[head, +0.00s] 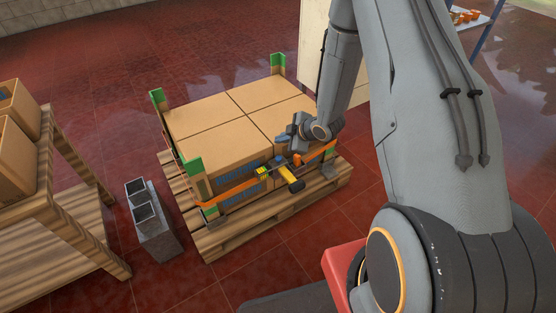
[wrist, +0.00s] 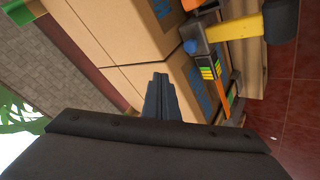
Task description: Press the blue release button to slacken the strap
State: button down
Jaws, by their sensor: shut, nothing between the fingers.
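A strap tensioner sits on the front side of a strapped block of cartons (head: 235,102). It has a yellow handle (head: 290,179) with a dark end and a yellow-green striped patch (head: 263,171). Its blue release button (head: 280,159) shows beside the body, and also in the wrist view (wrist: 190,46). The orange strap (head: 237,187) runs around the cartons; whether it is taut I cannot tell. My gripper (head: 284,138) is shut and empty, just above and behind the button. In the wrist view its fingers (wrist: 160,88) are together, apart from the button.
The cartons stand on a wooden pallet (head: 215,243) with green corner guards (head: 193,167). A grey block with two openings (head: 153,228) is on the red tiled floor at left. A wooden rack (head: 60,225) with boxes stands further left. Floor in front of the pallet is clear.

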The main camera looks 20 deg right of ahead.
jog(key=b, duration=0.4)
send_over(281, 160)
jog(key=shift+f, duration=3.1)
jog(key=shift+f, duration=0.15)
jog(key=shift+f, duration=0.25)
jog(key=shift+f, duration=0.6)
jog(key=shift+r, duration=0.15)
jog(key=shift+r+p, duration=0.6)
jog(key=shift+r, duration=0.3)
jog(key=shift+r+p, duration=1.95)
jog(key=shift+r, duration=0.55)
